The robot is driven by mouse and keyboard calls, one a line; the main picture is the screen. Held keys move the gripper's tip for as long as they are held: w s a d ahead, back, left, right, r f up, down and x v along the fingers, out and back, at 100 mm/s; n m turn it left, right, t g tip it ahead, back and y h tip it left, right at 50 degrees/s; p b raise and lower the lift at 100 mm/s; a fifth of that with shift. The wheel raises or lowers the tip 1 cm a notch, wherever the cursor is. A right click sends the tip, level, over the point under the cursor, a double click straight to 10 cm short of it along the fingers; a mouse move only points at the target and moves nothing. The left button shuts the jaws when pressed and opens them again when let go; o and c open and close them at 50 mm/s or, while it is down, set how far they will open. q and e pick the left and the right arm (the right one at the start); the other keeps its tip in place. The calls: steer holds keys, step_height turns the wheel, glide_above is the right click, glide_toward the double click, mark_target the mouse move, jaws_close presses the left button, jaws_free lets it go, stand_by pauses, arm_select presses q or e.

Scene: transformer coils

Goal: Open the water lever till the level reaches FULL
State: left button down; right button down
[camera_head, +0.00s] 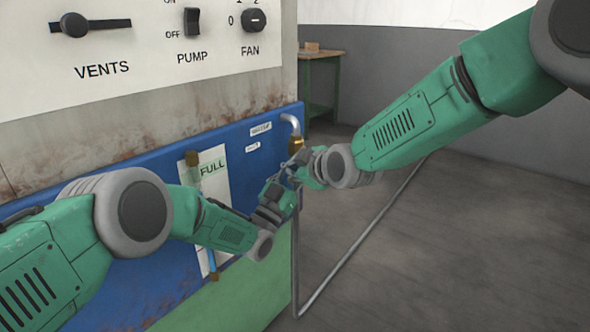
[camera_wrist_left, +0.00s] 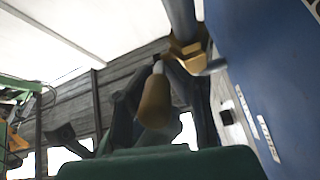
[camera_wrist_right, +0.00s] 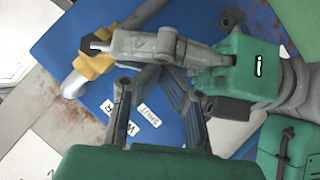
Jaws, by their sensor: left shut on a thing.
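The brass water valve (camera_head: 296,144) sits on a grey pipe at the blue tank's right end. Its lever has a tan grip (camera_wrist_left: 155,102), which stands between the dark fingers of my left gripper (camera_wrist_left: 162,92), shut on it. In the right wrist view the left gripper (camera_wrist_right: 140,43) reaches the brass valve (camera_wrist_right: 92,64). My right gripper (camera_head: 303,165) is close beside it; its fingers are apart and empty in the right wrist view. The level gauge (camera_head: 191,160) stands by the FULL label (camera_head: 212,168). Blue water (camera_head: 211,258) shows low in its tube; my left arm hides the middle.
A control panel (camera_head: 150,70) with VENTS, PUMP and FAN controls is above the blue tank (camera_head: 140,285). Small white labels (camera_head: 261,128) are beside the valve. A bent pipe (camera_head: 365,235) runs near the floor. Open floor (camera_head: 480,250) lies to the right.

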arm_select(q)
steer(key=c, duration=1.5)
jaws_free()
steer(key=shift+s+f, duration=0.1)
steer(key=shift+f, duration=0.05)
steer(key=shift+o, duration=0.2)
arm_select(e)
steer(key=shift+d+f, duration=0.3)
steer(key=shift+f, duration=0.15)
steer(key=shift+r, duration=0.1)
